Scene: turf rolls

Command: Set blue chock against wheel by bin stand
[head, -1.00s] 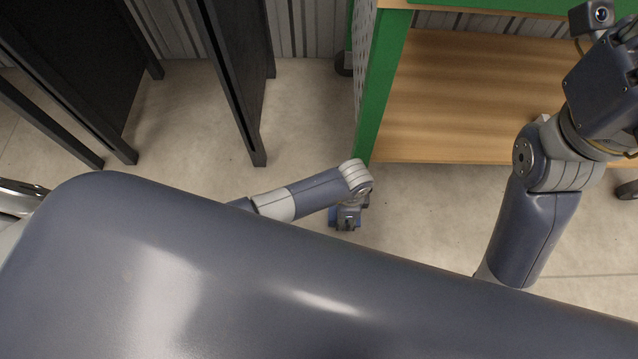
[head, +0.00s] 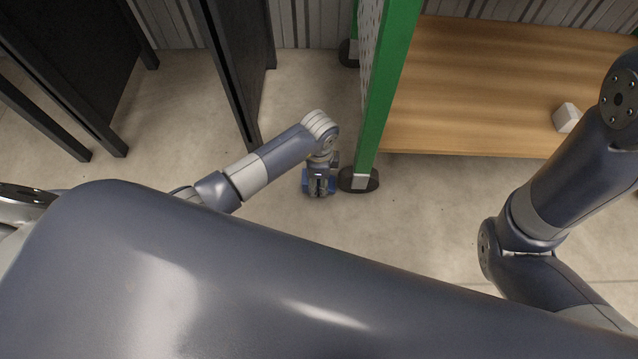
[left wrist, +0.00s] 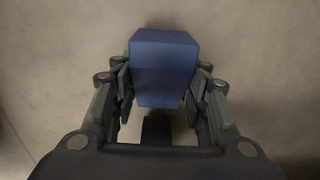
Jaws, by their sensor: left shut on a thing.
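The blue chock (left wrist: 165,70) is held between the fingers of my left gripper (left wrist: 162,92) in the left wrist view. In the head view, my left gripper (head: 319,184) points down near the floor, with blue edges of the chock (head: 307,183) showing beside it. A dark caster wheel (head: 359,181) under the front green leg is just right of the gripper and chock. A small gap seems to separate them. Whether the chock touches the floor is unclear. My right arm shows at the right, but its gripper is out of view.
A green-framed cart (head: 384,95) has a wooden lower shelf (head: 470,90) with a white block (head: 567,117). Another wheel (head: 348,53) is at its back. Black stands (head: 232,70) are at the left. Bare floor (head: 420,215) lies in front of the cart.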

